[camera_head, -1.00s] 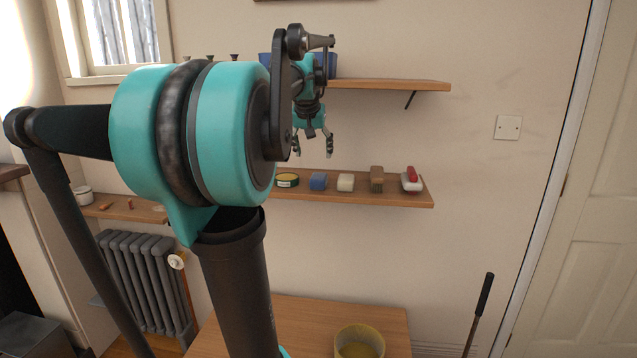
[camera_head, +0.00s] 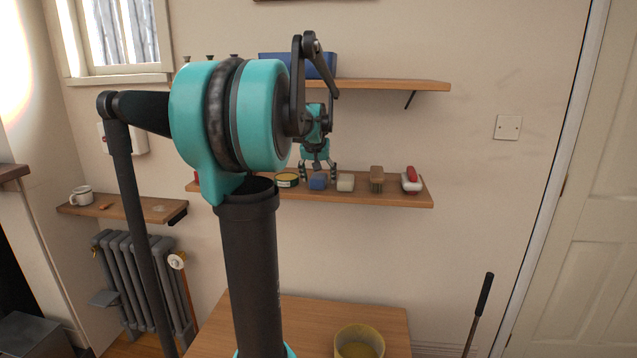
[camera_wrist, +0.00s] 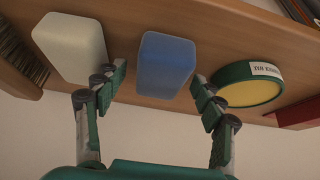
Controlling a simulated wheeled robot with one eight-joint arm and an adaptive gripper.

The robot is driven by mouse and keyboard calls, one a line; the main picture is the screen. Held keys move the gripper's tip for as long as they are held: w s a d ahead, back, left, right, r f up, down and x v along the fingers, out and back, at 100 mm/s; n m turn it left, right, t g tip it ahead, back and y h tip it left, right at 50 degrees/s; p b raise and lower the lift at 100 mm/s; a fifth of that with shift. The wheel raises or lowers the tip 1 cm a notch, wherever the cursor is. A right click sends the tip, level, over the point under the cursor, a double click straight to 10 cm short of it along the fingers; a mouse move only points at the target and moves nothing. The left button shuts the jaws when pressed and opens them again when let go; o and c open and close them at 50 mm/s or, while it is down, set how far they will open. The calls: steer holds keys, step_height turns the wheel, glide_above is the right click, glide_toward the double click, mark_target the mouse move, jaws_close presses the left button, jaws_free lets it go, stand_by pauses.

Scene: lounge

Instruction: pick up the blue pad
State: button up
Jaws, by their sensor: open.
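The blue pad (camera_head: 318,181) stands on the lower wall shelf (camera_head: 400,198), between a round green-and-yellow tin (camera_head: 287,180) and a cream block (camera_head: 345,182). In the wrist view the blue pad (camera_wrist: 167,64) shows between and beyond my fingertips. My gripper (camera_head: 319,174) is open and empty, with its fingers spread either side of the pad in the head view. In the wrist view my gripper (camera_wrist: 158,88) has one finger near the cream block (camera_wrist: 72,48) and the other near the tin (camera_wrist: 248,88). I cannot tell whether either finger touches anything.
A brush (camera_head: 377,178) and a red-and-white item (camera_head: 411,180) stand further right on the shelf. An upper shelf (camera_head: 400,85) with a blue box (camera_head: 275,65) is above. A table with a yellow bucket (camera_head: 359,342) is below.

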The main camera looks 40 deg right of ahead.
mark_target(318, 176)
steer(key=shift+c, duration=0.5)
steer(key=c, duration=1)
steer(key=shift+c, duration=0.2)
steer(key=shift+s+a+r, duration=0.15)
steer(key=shift+r, duration=0.4)
step_height(318, 176, up, 6)
steer(key=shift+r, duration=0.1)
steer(key=s+a, duration=1.2)
steer(key=a, duration=0.3)
steer(key=shift+a, duration=0.15)
steer(key=shift+s+f, duration=0.1)
steer(key=shift+f, duration=0.1)
steer(key=o, duration=0.5)
steer(key=c, duration=0.5)
